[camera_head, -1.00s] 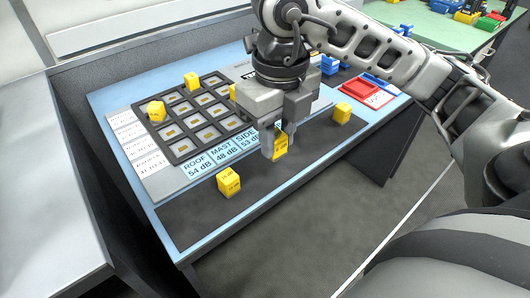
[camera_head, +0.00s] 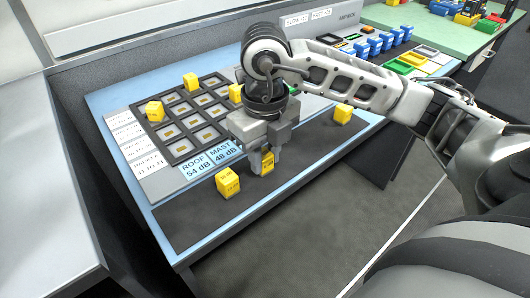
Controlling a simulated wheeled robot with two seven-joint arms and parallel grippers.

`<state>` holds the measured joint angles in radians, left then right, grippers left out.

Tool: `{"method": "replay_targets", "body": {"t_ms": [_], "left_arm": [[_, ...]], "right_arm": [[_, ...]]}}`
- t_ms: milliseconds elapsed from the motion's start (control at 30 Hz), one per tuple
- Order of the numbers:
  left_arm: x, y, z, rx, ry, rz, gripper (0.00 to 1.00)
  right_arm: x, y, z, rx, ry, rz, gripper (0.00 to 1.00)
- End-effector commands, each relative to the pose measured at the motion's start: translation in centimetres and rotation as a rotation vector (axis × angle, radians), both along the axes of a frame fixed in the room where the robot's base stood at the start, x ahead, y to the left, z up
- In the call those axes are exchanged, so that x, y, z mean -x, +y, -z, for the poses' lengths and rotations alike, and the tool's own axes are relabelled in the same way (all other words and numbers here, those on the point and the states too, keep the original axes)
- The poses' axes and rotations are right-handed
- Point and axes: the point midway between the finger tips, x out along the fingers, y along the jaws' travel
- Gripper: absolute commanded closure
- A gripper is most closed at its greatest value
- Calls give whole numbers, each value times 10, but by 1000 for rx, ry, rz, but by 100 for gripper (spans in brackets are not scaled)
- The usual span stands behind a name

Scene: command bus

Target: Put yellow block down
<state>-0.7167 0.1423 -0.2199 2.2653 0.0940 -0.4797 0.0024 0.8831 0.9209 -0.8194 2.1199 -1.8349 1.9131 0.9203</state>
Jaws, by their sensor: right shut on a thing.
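My right gripper (camera_head: 261,163) is shut on a yellow block (camera_head: 267,164), pointing down over the dark front strip (camera_head: 310,152) of the desk. I cannot tell whether the held block touches the strip. Another yellow block (camera_head: 228,184) stands on the strip just left of it, with a small gap between. A third yellow block (camera_head: 343,114) sits farther right on the strip. My left gripper is not in view.
A dark grid tray (camera_head: 180,151) lies behind, with yellow blocks at its left (camera_head: 155,111) and back (camera_head: 190,82). Label cards (camera_head: 196,168) line its front. Blue pieces (camera_head: 375,48) and coloured trays (camera_head: 404,67) stand at the back right. The strip between gripper and right block is clear.

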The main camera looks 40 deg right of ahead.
Motion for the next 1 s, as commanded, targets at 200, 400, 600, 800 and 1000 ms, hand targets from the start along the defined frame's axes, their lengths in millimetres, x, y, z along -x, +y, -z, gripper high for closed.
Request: {"method": "replay_targets", "body": {"t_ms": [200, 400, 600, 800, 1000], "left_arm": [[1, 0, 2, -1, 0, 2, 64], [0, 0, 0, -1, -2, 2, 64], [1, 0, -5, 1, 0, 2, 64], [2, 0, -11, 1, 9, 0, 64], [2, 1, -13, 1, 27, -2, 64]], "right_arm": [[0, 0, 2, 0, 0, 0, 51], [0, 0, 1, 0, 1, 0, 51], [-1, 0, -18, 0, -3, -1, 51], [-1, 0, -65, 2, -6, 0, 51], [-1, 0, -103, 1, -4, 0, 51]]}}
